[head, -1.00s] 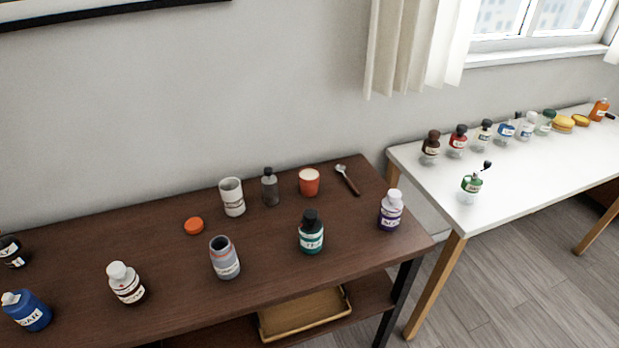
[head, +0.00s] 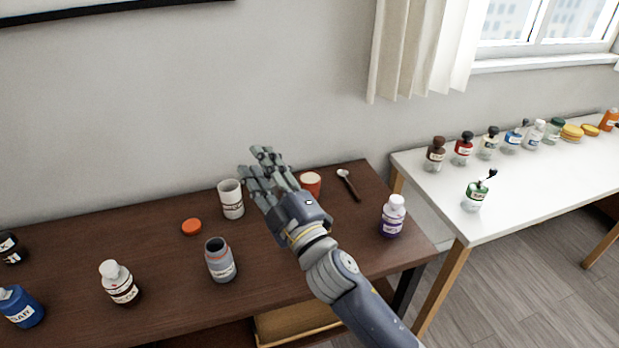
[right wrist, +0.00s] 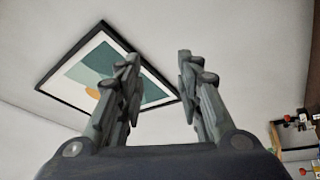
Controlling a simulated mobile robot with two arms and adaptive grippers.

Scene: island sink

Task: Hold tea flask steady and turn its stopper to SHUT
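I cannot tell which container is the tea flask, as no label reads clearly as tea. On the dark wood table (head: 75,262) stand a grey open jar (head: 220,262), a white-capped brown bottle (head: 119,285), a white-capped purple-and-white bottle (head: 392,219) and a blue bottle (head: 22,309). No SHUT mark is readable. My right gripper (head: 254,162) is above the back of the table, near a white cup (head: 231,200). Its fingers are apart and empty in the right wrist view (right wrist: 158,58). My right arm hides part of the table. My left gripper is out of view.
An orange lid (head: 191,227), an orange pot (head: 311,182) and a spoon (head: 349,185) lie or stand towards the back. A white table (head: 525,185) at right holds several small bottles and a green-labelled bottle (head: 476,196). A tray (head: 300,322) sits on the shelf below.

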